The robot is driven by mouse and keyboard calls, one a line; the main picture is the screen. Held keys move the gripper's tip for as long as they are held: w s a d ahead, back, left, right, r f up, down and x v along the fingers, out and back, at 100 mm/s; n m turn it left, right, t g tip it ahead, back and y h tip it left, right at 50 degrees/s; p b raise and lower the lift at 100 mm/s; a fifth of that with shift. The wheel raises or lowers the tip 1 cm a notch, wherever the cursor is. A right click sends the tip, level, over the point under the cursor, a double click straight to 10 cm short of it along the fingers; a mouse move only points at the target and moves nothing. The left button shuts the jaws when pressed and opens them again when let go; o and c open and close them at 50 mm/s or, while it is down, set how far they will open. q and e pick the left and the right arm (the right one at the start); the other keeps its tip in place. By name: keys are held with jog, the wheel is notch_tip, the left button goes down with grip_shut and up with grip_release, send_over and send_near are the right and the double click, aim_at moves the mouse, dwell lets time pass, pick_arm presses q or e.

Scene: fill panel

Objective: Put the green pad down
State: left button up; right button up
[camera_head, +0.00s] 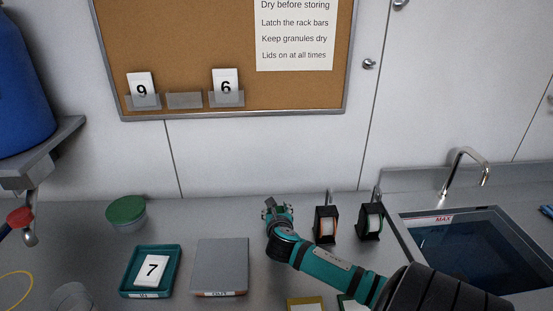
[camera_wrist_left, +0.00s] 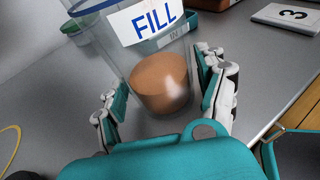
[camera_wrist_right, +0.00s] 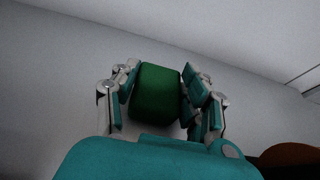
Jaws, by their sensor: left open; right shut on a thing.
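The green pad (camera_wrist_right: 157,95) is a dark green block with rounded edges. In the right wrist view it sits between the two fingers of my right gripper (camera_wrist_right: 160,78), which is shut on it. In the head view my right gripper (camera_head: 277,210) is over the back of the grey counter, left of two black holders; the pad is not clearly seen there. I cannot tell whether the pad touches a surface. My left gripper (camera_wrist_left: 165,88) is open, with its fingers either side of a clear container (camera_wrist_left: 112,45) labelled FILL, which has brown contents.
A teal tray (camera_head: 126,275) with a card 7, a grey flat device (camera_head: 220,266) and a green-lidded tub (camera_head: 126,212) stand on the left. A corkboard (camera_head: 200,50) hangs behind.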

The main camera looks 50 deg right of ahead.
jog(key=shift+f, duration=0.1)
jog(key=o, duration=1)
jog(key=shift+s+a+r, duration=0.15)
jog(key=shift+r, duration=0.05)
jog(key=v, duration=1.1)
jog(key=shift+s+a, duration=0.2)
jog(key=shift+s, duration=0.1)
